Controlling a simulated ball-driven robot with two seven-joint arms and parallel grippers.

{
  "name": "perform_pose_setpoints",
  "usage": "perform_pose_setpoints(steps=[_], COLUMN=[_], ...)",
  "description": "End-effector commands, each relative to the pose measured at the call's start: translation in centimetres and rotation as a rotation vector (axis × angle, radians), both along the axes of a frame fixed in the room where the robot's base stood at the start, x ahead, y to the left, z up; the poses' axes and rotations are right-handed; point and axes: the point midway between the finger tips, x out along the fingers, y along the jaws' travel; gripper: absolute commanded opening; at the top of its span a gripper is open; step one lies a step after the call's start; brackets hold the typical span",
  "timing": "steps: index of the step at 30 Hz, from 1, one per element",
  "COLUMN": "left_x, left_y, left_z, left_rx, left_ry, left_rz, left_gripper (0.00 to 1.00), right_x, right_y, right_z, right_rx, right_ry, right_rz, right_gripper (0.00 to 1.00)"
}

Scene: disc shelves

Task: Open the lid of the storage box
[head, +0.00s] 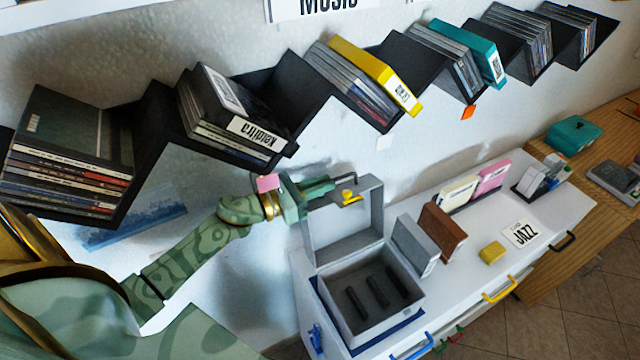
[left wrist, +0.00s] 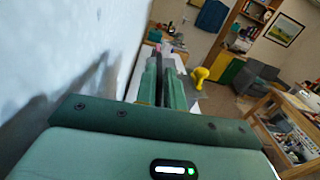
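The grey storage box (head: 408,316) stands on the near end of the white cabinet top. Its lid (head: 376,212) stands raised, upright at the back of the box. Several dark slots or bars show inside the open box. A yellow handle (head: 349,196) sits at the lid's upper edge; a yellow knob-like piece also shows in the left wrist view (left wrist: 198,76). My left gripper (head: 345,184) is at the lid's top edge, close by the handle. Its fingers (left wrist: 162,82) look together, with nothing seen between them. Whether they touch the lid is unclear. My right gripper is out of view.
A zigzag black shelf (head: 292,147) with discs runs along the wall above. Grey and brown cases (head: 443,236), a small yellow block (head: 492,252) and a JAZZ card (head: 520,234) stand right of the box. Coloured drawer handles (head: 499,290) line the cabinet front.

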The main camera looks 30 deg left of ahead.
Motion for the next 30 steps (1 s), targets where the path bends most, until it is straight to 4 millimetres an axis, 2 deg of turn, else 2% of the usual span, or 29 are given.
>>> perform_pose_setpoints(steps=[5,12,18,19,21,30], left_x=[-0.1,-1.2,-1.1,-1.1,-1.1,-1.1], left_y=[-0.1,-1.8,-1.8,-1.8,-1.8,-1.8], left_z=[0.1,0.9,0.8,0.8,0.8,0.8], left_rx=[0.001,0.001,0.001,0.001,0.001,0.0], left_ry=[-0.001,-0.001,0.0,0.0,0.0,0.0], left_rz=[0.0,-0.001,0.0,0.0,0.0,0.0], left_gripper=[0.0,0.0,0.0,0.14,0.31,0.31], right_x=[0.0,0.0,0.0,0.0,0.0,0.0], right_y=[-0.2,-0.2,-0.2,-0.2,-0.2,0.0], right_z=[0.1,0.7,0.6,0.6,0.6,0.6], right_rx=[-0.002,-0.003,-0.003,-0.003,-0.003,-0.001], right_ry=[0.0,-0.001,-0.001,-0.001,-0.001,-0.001], right_rz=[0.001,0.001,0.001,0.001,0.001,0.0], right_gripper=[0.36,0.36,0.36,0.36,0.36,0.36])
